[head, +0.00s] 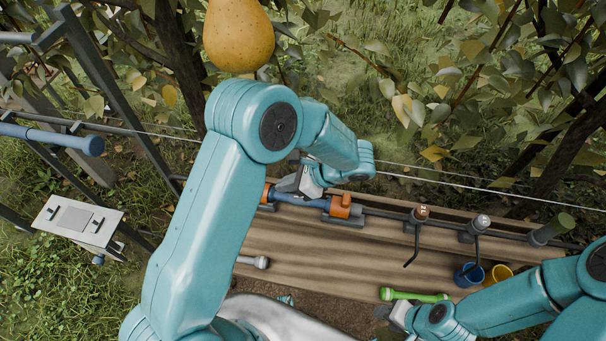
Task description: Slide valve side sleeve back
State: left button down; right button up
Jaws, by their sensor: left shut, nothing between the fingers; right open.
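A blue pipe piece (300,200) lies along the dark pipe above the wooden bench. An orange sleeve (345,206) sits around the pipe at the right end of the blue piece. A second orange sleeve (266,194) shows at its left end, partly hidden by my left arm. I cannot tell which one is the valve side sleeve. My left gripper (303,184) is shut and empty, right over the blue piece between the two sleeves; contact cannot be told. My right gripper (398,318) is open at the bottom, near a green-handled tool, its fingertips partly hidden.
The green tool (415,295) lies on the wooden bench (330,250). A blue cup (467,276) and a yellow cup (498,276) stand at right. Valve levers (415,235) stick out from the pipe. A grey-white tool (254,262) lies left. A pear (238,35) hangs above my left arm.

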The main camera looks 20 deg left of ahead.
pick_arm(q)
jog(key=a, duration=0.3)
jog(key=shift+s+a+f+p, duration=0.25)
jog(key=shift+s+a+p, duration=0.05)
jog(key=shift+s+p, duration=0.05)
jog(key=shift+s+a, duration=0.1)
jog(key=shift+a, duration=0.25)
jog(key=a, duration=0.2)
jog(key=s+a+b, duration=0.1)
jog(key=a, duration=0.1)
jog(key=shift+a, duration=0.1)
